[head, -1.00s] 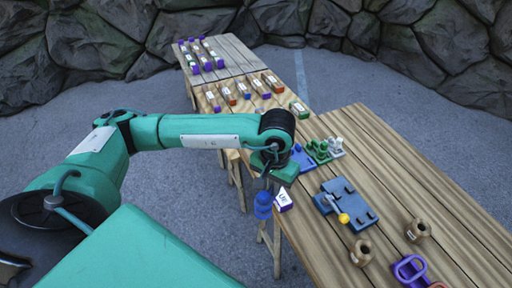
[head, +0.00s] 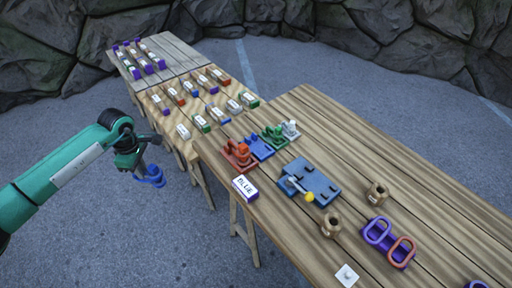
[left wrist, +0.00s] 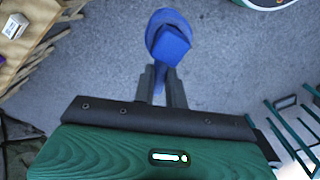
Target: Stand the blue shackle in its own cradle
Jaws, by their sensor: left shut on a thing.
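My left gripper (head: 143,171) is shut on the blue shackle (head: 154,177) and holds it in the air over the floor, left of the tables. In the left wrist view the blue shackle (left wrist: 168,35) sticks out beyond the two dark fingers (left wrist: 161,85). A blue cradle (head: 259,149) stands in a row on the near table, between a red one (head: 238,155) and a green one (head: 274,138). A block with a label reading BLUE (head: 245,187) lies at the table's left edge. My right gripper is not in view.
A blue-grey plate with a yellow-knobbed lever (head: 309,182) lies on the near table (head: 370,150). Several labelled blocks stand on the farther tables.

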